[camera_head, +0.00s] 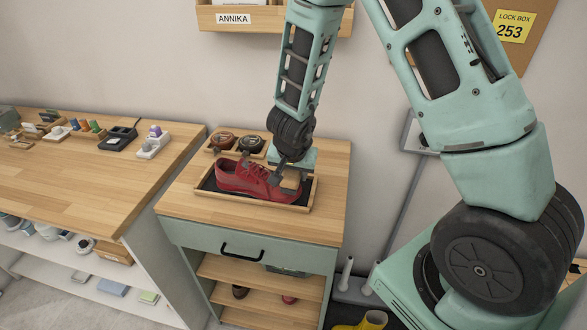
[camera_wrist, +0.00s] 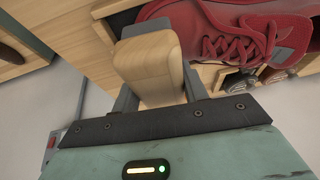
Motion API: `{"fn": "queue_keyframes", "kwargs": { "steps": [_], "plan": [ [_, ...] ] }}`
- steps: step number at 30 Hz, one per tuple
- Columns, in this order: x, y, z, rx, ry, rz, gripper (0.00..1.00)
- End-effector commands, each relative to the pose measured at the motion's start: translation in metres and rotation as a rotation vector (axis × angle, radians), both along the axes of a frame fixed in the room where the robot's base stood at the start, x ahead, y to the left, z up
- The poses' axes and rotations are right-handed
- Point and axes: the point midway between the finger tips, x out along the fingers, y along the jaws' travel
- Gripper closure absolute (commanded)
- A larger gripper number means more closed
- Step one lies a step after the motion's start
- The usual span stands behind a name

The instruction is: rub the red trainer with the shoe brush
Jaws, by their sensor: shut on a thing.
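The red trainer (camera_head: 238,177) lies in a shallow wooden tray (camera_head: 240,202) with a dark lining, on the small cabinet. It also shows at the top of the wrist view (camera_wrist: 225,22), with its red laces. My gripper (camera_head: 287,178) is over the right end of the tray, close beside the laced part of the trainer. It is shut on the shoe brush (camera_head: 292,183), whose pale wooden back shows between the fingers in the wrist view (camera_wrist: 150,62). The bristles are hidden, so I cannot tell whether they touch the trainer.
Two round tins (camera_head: 236,143) stand in a holder behind the tray. The cabinet top (camera_head: 240,229) is clear in front. A longer wooden bench (camera_head: 90,180) with several small items stands at left. A wall shelf labelled ANNIKA (camera_head: 233,19) hangs above.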

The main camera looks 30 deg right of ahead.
Motion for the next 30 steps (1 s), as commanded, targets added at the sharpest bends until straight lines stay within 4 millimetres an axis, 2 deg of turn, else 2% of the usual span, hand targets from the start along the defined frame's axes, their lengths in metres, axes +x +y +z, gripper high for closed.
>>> {"fn": "queue_keyframes", "kwargs": {
  "steps": [3,16,30],
  "plan": [
    [-0.003,0.002,0.014,0.004,0.006,0.006,0.78],
    [-0.002,-0.002,0.054,0.000,-0.002,-0.001,0.78],
    [-0.002,-0.004,0.059,-0.001,-0.004,-0.003,0.78]
  ]
}}
